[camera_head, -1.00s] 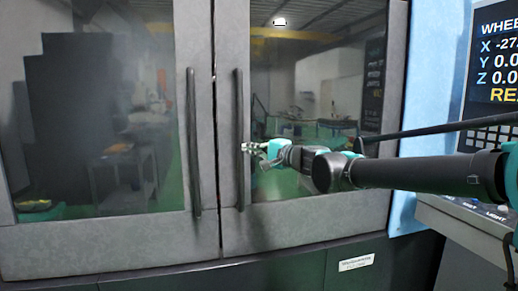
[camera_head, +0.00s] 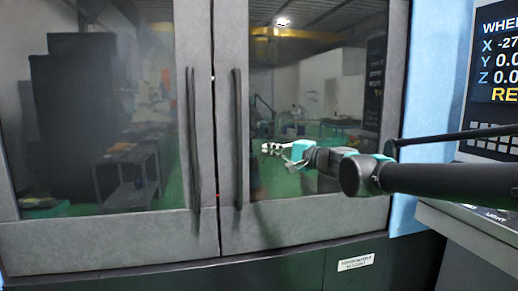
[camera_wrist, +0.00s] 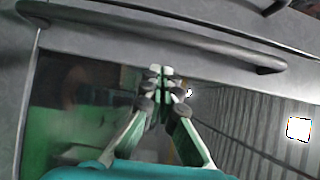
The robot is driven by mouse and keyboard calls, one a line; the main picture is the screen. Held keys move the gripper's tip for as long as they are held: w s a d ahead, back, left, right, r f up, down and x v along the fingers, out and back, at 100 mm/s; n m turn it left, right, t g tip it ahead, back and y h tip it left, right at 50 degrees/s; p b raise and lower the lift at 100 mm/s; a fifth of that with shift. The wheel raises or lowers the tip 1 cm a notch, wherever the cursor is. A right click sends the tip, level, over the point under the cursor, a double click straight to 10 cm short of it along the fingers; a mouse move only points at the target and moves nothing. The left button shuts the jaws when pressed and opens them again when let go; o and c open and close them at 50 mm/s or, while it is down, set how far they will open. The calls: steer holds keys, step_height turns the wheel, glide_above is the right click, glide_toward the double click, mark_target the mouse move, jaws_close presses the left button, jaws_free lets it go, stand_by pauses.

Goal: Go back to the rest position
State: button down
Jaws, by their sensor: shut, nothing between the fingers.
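My gripper (camera_head: 272,149) is at the end of my arm, in front of the right door's window (camera_head: 310,90) and to the right of the right door handle (camera_head: 239,140). It is apart from the handle. In the wrist view my gripper (camera_wrist: 160,76) shows its two fingers with the tips together and nothing between them. A long dark handle (camera_wrist: 150,32) runs across the top of that view, beyond the fingertips.
Two grey machine doors stand closed side by side, the left one with its own handle (camera_head: 193,140). A control panel (camera_head: 492,80) with a screen and keys stands at the right. A white label (camera_head: 355,262) is below the doors.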

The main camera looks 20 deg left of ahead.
steer(key=s+d+f+n+g+h, duration=0.15)
steer(key=s+d+f+h, duration=0.25)
steer(key=d+f, duration=0.9)
steer(key=s+d+f+n+t+h, duration=0.1)
steer(key=s+d+f+n+h, duration=0.25)
steer(key=d+f, duration=1)
steer(key=s+d+f+g+h, duration=0.1)
steer(key=s+d+f+h, duration=0.3)
steer(key=d+f, duration=0.5)
steer(key=s+d+f+g+h, duration=0.1)
steer(key=s+d+f+h, duration=0.4)
steer(key=s+d+f, duration=0.2)
steer(key=d+f, duration=0.2)
steer(key=d, duration=0.1)
steer(key=shift+s+m, duration=0.3)
steer(key=shift+s, duration=0.1)
steer(key=c, duration=2.2)
jaws_free()
